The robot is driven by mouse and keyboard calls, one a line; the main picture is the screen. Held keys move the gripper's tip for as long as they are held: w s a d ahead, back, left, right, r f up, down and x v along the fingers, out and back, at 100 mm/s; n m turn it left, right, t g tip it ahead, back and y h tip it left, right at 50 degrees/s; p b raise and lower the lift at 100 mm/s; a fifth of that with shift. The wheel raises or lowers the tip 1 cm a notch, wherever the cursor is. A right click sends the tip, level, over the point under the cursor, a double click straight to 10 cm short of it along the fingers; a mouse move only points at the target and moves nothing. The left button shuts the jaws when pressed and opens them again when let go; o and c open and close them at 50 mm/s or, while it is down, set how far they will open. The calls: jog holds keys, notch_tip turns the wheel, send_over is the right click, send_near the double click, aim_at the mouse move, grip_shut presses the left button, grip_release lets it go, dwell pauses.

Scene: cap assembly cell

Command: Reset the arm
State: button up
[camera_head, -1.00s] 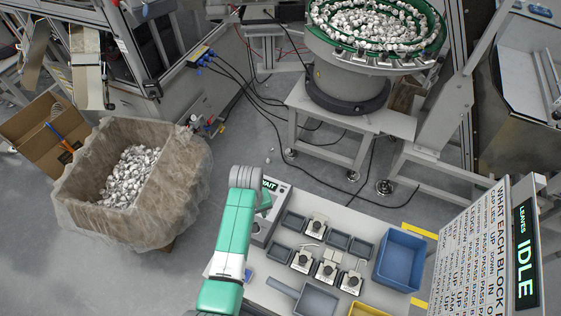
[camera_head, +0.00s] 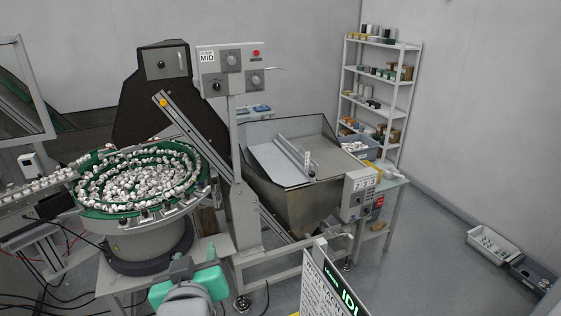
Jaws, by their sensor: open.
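My green and grey arm (camera_head: 188,287) shows at the bottom, left of centre, in the head view. It stands in front of the bowl feeder's base. Only its upper links can be made out. I cannot pick out my gripper's fingers, and nothing held can be seen.
A round green bowl feeder (camera_head: 142,178) full of small white caps stands at left. A steel hopper (camera_head: 292,180) is at centre, with a control box (camera_head: 357,195) at its right. A sign board (camera_head: 328,285) rises near the bottom. Shelves (camera_head: 380,90) stand behind; open floor lies at right.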

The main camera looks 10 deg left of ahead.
jog(key=s+d+r+m+t+h+p, duration=0.1)
jog(key=s+d+r+m+t, duration=0.15)
jog(key=d+r, duration=0.6)
jog(key=s+d+r+m+t+h+p, duration=0.1)
jog(key=s+d+r+t, duration=0.4)
jog(key=r, duration=0.7)
jog(key=s+d+r+m+t+h+p, duration=0.1)
jog(key=s+d+r+m+t+h, duration=0.2)
jog(key=s+d+r, duration=0.4)
notch_tip(320, 180, up, 4)
jog(key=shift+s+d+f, duration=0.15)
jog(key=shift+s+d, duration=0.2)
jog(key=shift+d, duration=0.7)
jog(key=shift+t, duration=0.25)
